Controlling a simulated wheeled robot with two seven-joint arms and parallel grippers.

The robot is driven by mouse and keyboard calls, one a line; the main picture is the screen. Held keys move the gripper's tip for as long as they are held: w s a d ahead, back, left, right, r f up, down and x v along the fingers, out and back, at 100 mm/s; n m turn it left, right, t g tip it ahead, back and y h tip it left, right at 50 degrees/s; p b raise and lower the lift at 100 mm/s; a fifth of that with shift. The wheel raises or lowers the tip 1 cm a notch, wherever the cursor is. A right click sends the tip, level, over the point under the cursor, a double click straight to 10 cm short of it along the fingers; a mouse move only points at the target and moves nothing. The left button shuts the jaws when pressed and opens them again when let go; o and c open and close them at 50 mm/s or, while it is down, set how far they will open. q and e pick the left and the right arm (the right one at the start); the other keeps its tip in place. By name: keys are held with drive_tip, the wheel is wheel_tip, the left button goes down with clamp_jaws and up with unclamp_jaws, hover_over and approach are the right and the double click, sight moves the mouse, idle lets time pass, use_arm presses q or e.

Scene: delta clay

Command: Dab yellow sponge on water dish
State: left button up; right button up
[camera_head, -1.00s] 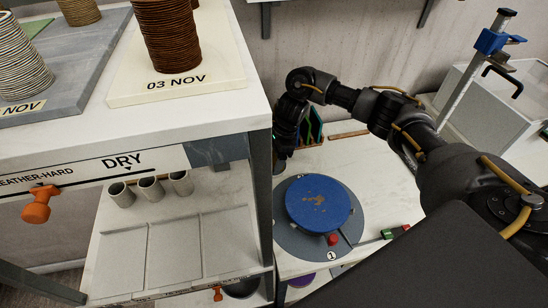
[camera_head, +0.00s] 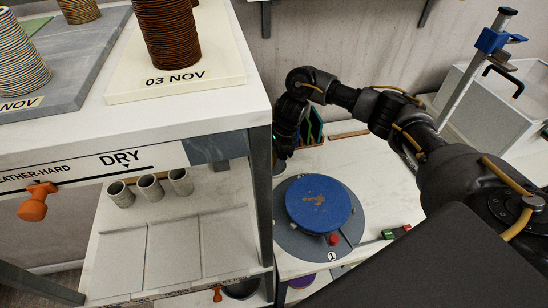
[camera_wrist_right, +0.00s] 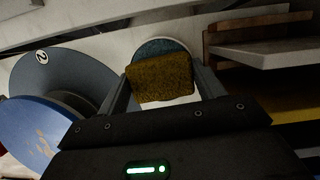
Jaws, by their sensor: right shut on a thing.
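My right gripper (camera_head: 282,152) reaches down beside the shelf's right post in the head view. In the right wrist view its fingers (camera_wrist_right: 160,85) are shut on the yellow sponge (camera_wrist_right: 160,80), a brownish-yellow rough block. A round dish with a teal inside (camera_wrist_right: 158,47), which looks like the water dish, is just beyond and partly behind the sponge. Whether the sponge touches it I cannot tell. The sponge is not clear in the head view. My left gripper is in neither view.
A blue-topped wheel (camera_head: 318,203) marked 1 stands close to the gripper, with a red knob (camera_head: 333,239). The shelf (camera_head: 262,195) is close on the left. A wooden-edged rack (camera_wrist_right: 250,45) is at the right in the wrist view.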

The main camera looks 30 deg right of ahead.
sight(274, 158)
drive_tip(key=shift+s+f, duration=0.2)
idle(0.3)
drive_tip(key=shift+w+r+p, duration=0.2)
drive_tip(key=shift+r+p, duration=0.45)
drive_tip(key=shift+r, duration=0.25)
drive_tip(key=shift+r+p, duration=1.8)
drive_tip(key=shift+r, duration=0.95)
